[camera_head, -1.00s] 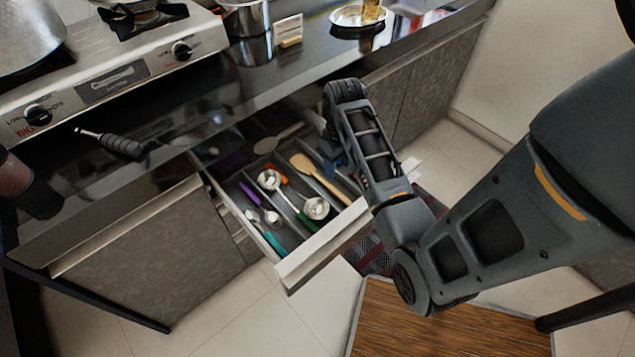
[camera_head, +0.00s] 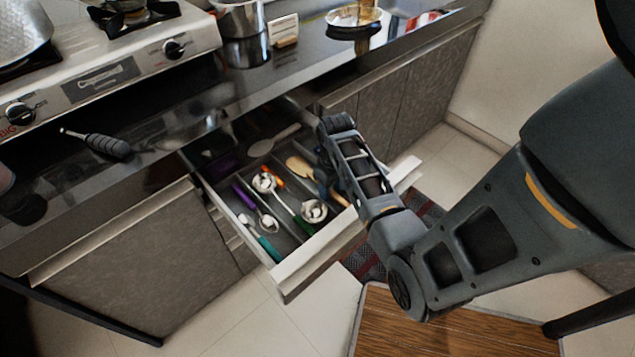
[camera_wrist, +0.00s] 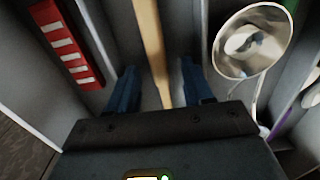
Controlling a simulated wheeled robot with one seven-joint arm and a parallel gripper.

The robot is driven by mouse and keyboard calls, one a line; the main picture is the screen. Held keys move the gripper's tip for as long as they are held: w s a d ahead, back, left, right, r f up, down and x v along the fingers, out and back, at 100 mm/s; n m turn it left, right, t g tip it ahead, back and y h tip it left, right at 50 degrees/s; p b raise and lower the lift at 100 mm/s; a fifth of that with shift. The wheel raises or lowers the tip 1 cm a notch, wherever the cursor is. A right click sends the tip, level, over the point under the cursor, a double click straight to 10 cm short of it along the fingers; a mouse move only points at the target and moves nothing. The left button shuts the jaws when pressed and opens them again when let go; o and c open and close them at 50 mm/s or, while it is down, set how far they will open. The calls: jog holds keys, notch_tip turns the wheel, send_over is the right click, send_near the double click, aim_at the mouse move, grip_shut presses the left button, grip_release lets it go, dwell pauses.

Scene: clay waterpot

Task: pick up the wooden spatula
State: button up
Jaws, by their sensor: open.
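The wooden spatula (camera_head: 298,167) lies in a compartment of the open drawer (camera_head: 327,249), its pale head toward the back. My arm and gripper cover part of its handle in the head view. In the wrist view its tan handle (camera_wrist: 151,45) runs between the two blue fingers of my gripper (camera_wrist: 158,85). The fingers are open, one on each side of the handle, with a gap on both sides. My gripper (camera_head: 323,180) also shows in the head view, down at the drawer. I cannot tell how far above the drawer floor the fingertips are.
Neighbouring compartments hold a metal ladle (camera_wrist: 250,42), several other utensils and a red slotted item (camera_wrist: 66,42). Thin dividers stand close on both sides. The counter (camera_head: 270,82) overhangs the drawer's back, and the stove (camera_head: 105,70) is at the upper left.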

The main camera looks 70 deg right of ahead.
jog(key=shift+f, duration=0.35)
grip_shut()
